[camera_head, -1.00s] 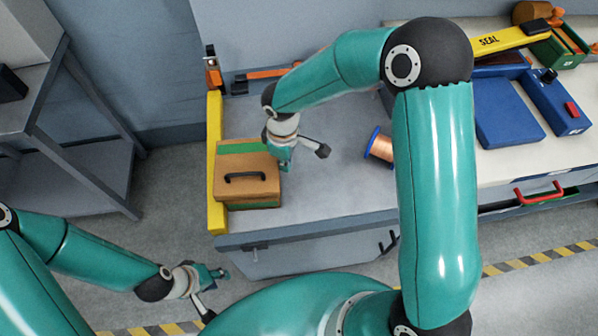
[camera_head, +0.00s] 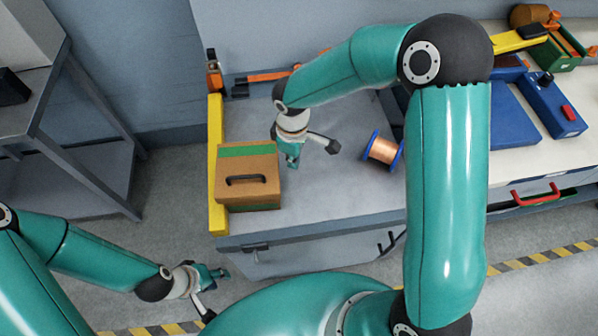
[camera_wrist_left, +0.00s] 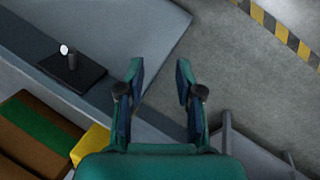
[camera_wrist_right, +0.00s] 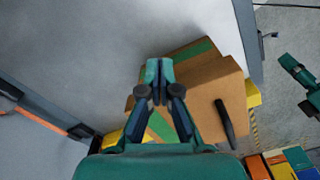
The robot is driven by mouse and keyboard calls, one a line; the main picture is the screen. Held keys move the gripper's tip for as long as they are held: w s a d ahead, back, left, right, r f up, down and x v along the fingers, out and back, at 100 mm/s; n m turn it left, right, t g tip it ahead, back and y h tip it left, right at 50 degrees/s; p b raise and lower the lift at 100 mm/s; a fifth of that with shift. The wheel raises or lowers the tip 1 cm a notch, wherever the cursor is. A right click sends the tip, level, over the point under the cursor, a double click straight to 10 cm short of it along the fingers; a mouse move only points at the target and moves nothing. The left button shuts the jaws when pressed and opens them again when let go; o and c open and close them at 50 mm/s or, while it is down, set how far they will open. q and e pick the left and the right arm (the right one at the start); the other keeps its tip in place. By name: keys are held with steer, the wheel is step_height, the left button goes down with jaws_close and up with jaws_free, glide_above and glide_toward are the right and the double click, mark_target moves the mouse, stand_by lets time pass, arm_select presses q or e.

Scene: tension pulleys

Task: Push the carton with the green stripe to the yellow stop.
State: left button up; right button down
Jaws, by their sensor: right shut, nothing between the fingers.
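The brown carton (camera_head: 248,192) with a green stripe and black handle sits upright at the left end of the grey table. Its left side is at the yellow stop (camera_head: 215,130), with no clear gap in the head view. The carton also shows in the right wrist view (camera_wrist_right: 200,95) and partly in the left wrist view (camera_wrist_left: 22,143). My right gripper (camera_head: 293,165) is shut and empty, just right of the carton with a small gap. My left gripper (camera_head: 225,272) is open and empty, low in front of the table, away from the carton.
A copper spool with blue flanges (camera_head: 383,150) lies on the table right of my right gripper. Blue equipment (camera_head: 510,115) stands on the white bench at right. A grey rack (camera_head: 80,130) stands at left. The table between carton and spool is mostly clear.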

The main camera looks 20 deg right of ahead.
step_height(320, 180, up, 6)
steer(key=p, duration=0.3)
steer(key=shift+f+p, duration=0.1)
steer(key=shift+p, duration=0.2)
steer(key=shift+s, duration=0.1)
stand_by(0.3)
